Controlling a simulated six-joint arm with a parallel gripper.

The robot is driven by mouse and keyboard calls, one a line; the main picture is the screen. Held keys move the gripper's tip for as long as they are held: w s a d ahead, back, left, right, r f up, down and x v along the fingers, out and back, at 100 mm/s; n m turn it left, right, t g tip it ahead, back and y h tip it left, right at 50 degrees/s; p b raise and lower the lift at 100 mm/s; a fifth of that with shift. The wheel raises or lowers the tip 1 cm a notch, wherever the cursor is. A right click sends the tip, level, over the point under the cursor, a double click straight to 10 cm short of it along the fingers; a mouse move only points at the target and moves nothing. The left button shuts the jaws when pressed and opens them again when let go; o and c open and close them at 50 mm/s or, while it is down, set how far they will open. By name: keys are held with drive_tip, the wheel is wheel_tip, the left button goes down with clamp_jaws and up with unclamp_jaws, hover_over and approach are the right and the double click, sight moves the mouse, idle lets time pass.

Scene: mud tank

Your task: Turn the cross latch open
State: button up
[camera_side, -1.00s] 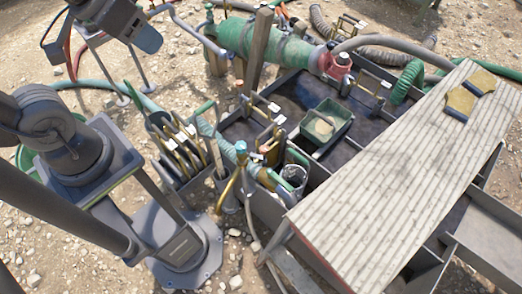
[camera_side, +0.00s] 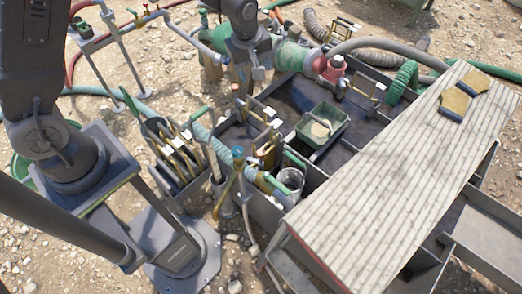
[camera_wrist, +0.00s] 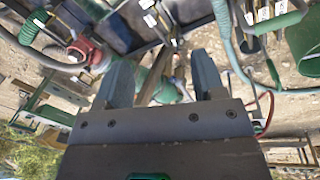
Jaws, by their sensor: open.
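I cannot single out the cross latch with certainty. Small metal gate fittings with pale tags (camera_side: 268,112) stand along the near left part of the mud tank (camera_side: 290,92), and similar tagged fittings (camera_wrist: 150,15) show at the top of the wrist view. My gripper (camera_wrist: 163,75) is open and empty, its two grey fingers spread apart. In the side view its end (camera_side: 252,68) hangs down near the tank's upper left corner, in front of the green pump (camera_side: 290,55). A post and part of the green pump show between and beyond the fingers in the wrist view.
A red fitting (camera_side: 330,68) joins the pump to a grey hose. A green tray (camera_side: 322,125) and a bucket (camera_side: 291,178) sit in the tank area. A plank deck (camera_side: 400,160) covers the right side. A tool rack (camera_side: 180,155) stands left of the tank.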

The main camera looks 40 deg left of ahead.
wheel_tip(320, 180, down, 14)
drive_tip(key=w+d+n+g, duration=0.1)
drive_tip(key=w+n, duration=0.1)
drive_tip(key=n, duration=0.2)
drive_tip(key=n+g, duration=0.1)
drive_tip(key=n, duration=0.2)
approach(261, 152)
wheel_tip(261, 152, down, 9)
drive_tip(key=shift+d+f, duration=0.1)
drive_tip(key=shift+c, duration=0.3)
drive_tip(key=c, duration=0.9)
drive_tip(key=shift+o, duration=0.2)
